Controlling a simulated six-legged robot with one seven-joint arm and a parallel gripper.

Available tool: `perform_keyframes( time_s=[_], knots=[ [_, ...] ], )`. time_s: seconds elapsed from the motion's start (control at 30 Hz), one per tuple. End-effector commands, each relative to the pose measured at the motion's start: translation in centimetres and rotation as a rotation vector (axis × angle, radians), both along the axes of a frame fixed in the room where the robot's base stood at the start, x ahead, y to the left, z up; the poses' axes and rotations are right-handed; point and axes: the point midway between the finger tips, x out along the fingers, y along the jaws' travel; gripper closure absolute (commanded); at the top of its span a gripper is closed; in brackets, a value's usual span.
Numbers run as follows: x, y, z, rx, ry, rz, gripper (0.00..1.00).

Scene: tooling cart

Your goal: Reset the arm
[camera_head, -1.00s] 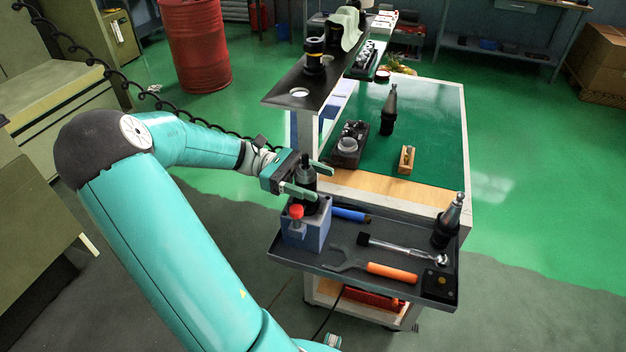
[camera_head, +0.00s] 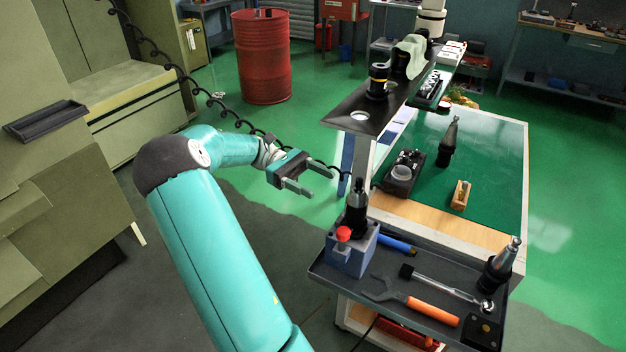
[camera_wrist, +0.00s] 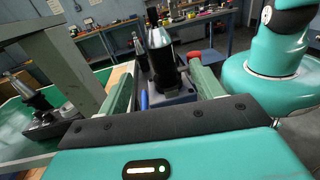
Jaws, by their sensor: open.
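My gripper (camera_head: 307,187) is open and empty in the head view, left of the cart and apart from it. Its two fingers point right, toward a black tool holder (camera_head: 357,207) that stands upright in a blue-grey block (camera_head: 350,254) with a red knob. In the wrist view, the tool holder (camera_wrist: 163,58) stands ahead, between the lines of my two open fingers (camera_wrist: 160,90), with the red knob to its right. My teal arm stretches from the bottom of the head view up to the gripper.
The cart's tray (camera_head: 395,322) holds an orange-handled wrench (camera_head: 432,311), a ratchet (camera_head: 446,289) and another tool holder (camera_head: 498,268). A raised black shelf (camera_head: 345,112) overhangs the green cart top (camera_head: 490,160). A red drum (camera_head: 264,60) stands behind. Floor left of the cart is free.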

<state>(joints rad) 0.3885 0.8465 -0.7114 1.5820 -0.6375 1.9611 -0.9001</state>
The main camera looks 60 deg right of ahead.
Motion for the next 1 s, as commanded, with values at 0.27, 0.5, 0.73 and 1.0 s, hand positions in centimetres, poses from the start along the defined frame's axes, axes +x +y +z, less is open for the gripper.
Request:
perform_keyframes(
  time_s=[0.27,0.5,0.73,1.0],
  knots=[
    [0.2,-0.1,0.0,0.000,-0.001,0.000,0.34],
    [0.2,-0.1,0.0,0.000,-0.001,0.000,0.34],
    [0.3,0.3,0.1,-0.004,-0.030,0.012,0.34],
    [2.2,4.5,0.0,-0.061,-0.349,0.130,0.34]
  ],
)
